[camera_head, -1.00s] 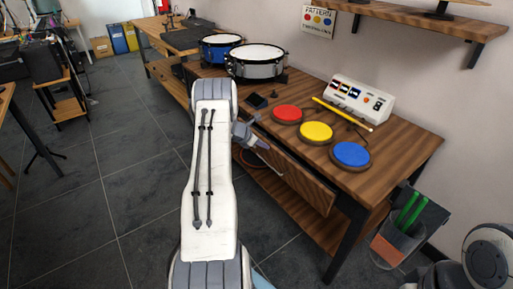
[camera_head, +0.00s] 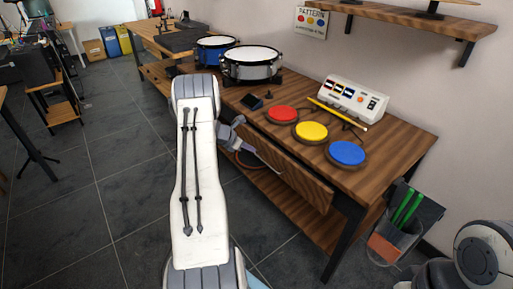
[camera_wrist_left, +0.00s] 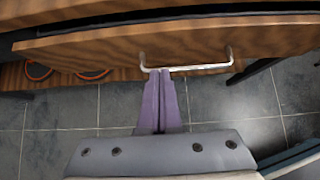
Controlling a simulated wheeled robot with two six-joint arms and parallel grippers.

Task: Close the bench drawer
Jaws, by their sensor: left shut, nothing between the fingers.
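The bench drawer (camera_head: 300,180) is a wooden front under the near edge of the bench top, standing out from it. In the left wrist view the drawer front (camera_wrist_left: 200,45) spans the picture, with a dark gap behind its upper edge. Its pale bar handle (camera_wrist_left: 208,67) runs along the lower edge. My left gripper (camera_wrist_left: 160,72) is shut and empty, its purple-grey fingertips at the left part of the handle; whether they touch is unclear. In the head view my left gripper (camera_head: 246,147) is beside the drawer front, partly hidden by my forearm. My right gripper is out of view.
On the bench top (camera_head: 395,150) are red (camera_head: 281,115), yellow (camera_head: 311,131) and blue (camera_head: 347,153) pads, a white console (camera_head: 355,100) and drums (camera_head: 252,64). A clear bin (camera_head: 390,243) stands by the right end. The floor (camera_head: 90,220) at left is clear.

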